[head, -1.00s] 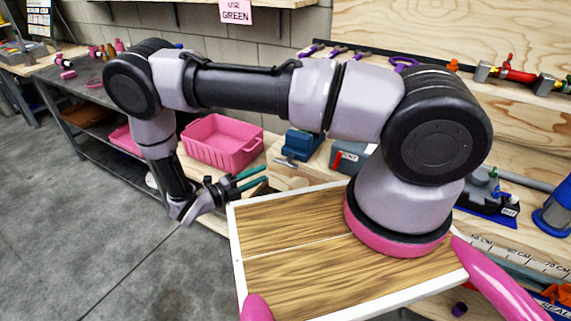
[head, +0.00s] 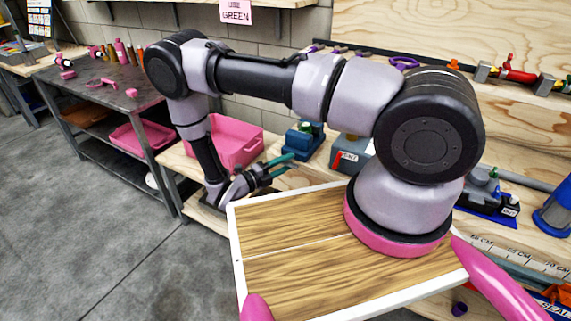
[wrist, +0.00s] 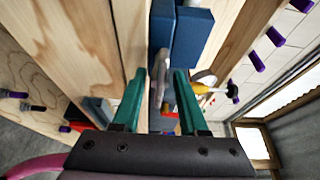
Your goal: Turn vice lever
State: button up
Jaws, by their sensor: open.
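The blue vice (head: 303,140) stands on the wooden bench near the pink bin. In the wrist view its blue body (wrist: 190,38) is straight ahead, just beyond the fingertips. A grey metal bar that looks like the vice lever (wrist: 157,78) shows between my fingers in the wrist view. I cannot tell whether either finger touches it. My gripper (head: 285,162) has green fingers, points at the vice from its left front side and is open. In the wrist view the open gripper (wrist: 160,76) has a finger on each side of the bar.
A pink bin (head: 237,142) stands just behind my wrist. My wood-topped base is close in front. A dark workbench (head: 95,85) is at the left, with clear floor before it.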

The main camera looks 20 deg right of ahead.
grip_shut()
jog(key=m+y, duration=0.1)
jog(key=m, duration=0.2)
jog(key=shift+m+y, duration=0.4)
jog(key=m+y, duration=0.2)
jog(key=m, duration=0.2)
jog(key=shift+t, duration=0.3)
jog(key=m+t+y, duration=0.1)
jog(key=m+y, duration=0.1)
jog(key=m, duration=0.1)
jog(key=shift+m, duration=0.4)
jog(key=m+t+y, duration=0.2)
jog(key=m, duration=0.1)
jog(key=shift+m, duration=0.3)
dwell(0.3)
